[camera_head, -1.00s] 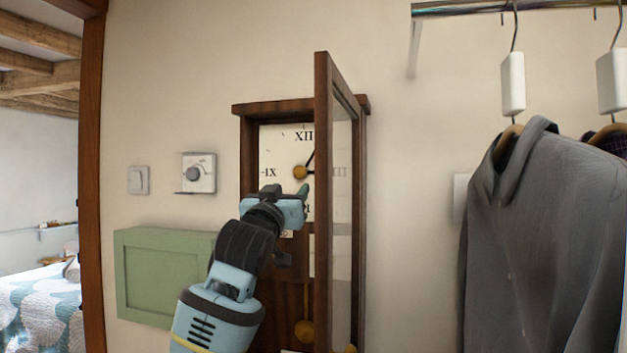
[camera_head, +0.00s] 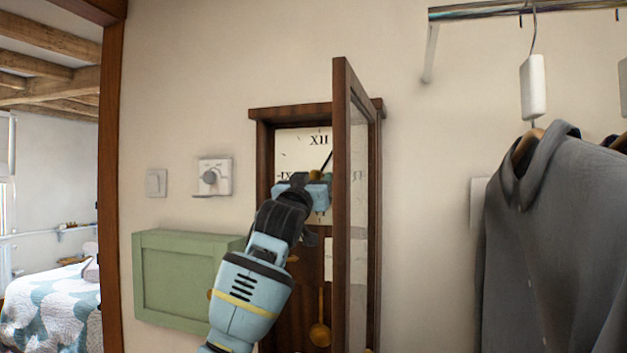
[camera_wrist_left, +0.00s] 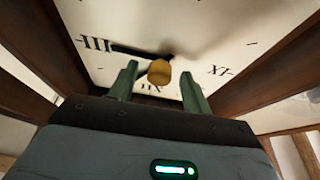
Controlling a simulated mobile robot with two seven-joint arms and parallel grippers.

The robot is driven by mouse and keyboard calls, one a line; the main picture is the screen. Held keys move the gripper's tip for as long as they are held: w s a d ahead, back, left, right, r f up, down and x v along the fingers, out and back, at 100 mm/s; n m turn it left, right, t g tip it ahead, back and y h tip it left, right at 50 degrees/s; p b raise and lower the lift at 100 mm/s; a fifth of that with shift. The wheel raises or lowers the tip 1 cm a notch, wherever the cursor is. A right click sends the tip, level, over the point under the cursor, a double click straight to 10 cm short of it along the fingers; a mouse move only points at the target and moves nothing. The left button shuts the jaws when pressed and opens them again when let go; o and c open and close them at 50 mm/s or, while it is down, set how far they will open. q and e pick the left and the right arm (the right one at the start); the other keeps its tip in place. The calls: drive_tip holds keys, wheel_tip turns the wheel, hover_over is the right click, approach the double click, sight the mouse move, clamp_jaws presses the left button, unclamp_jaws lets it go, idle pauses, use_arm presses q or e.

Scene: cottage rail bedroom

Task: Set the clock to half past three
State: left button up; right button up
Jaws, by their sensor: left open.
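The wall clock has a dark wooden case (camera_head: 262,150) and a cream face (camera_head: 290,141) with Roman numerals. Its door (camera_head: 342,200) stands open on the right. A dark hand (camera_head: 326,161) points up and right, near the one position. The brass knob (camera_head: 315,175) is at the middle of the face. My left gripper (camera_head: 312,184) is at the face and hides its lower middle. In the left wrist view, its green fingers (camera_wrist_left: 159,86) are open, one on each side of the brass knob (camera_wrist_left: 159,71). My right gripper is out of view.
A pendulum (camera_head: 320,335) hangs in the lower case. A green wall cabinet (camera_head: 185,280), a dial thermostat (camera_head: 213,177) and a light switch (camera_head: 156,182) are to the left. A grey jacket (camera_head: 545,240) hangs at the right. The open door stands close to my left gripper's right side.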

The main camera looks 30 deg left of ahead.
use_arm(q)
drive_tip(key=shift+w+r, duration=0.1)
drive_tip(key=shift+w, duration=0.2)
drive_tip(key=c, duration=1)
drive_tip(key=shift+a+m, duration=0.1)
drive_tip(key=shift+m, duration=0.4)
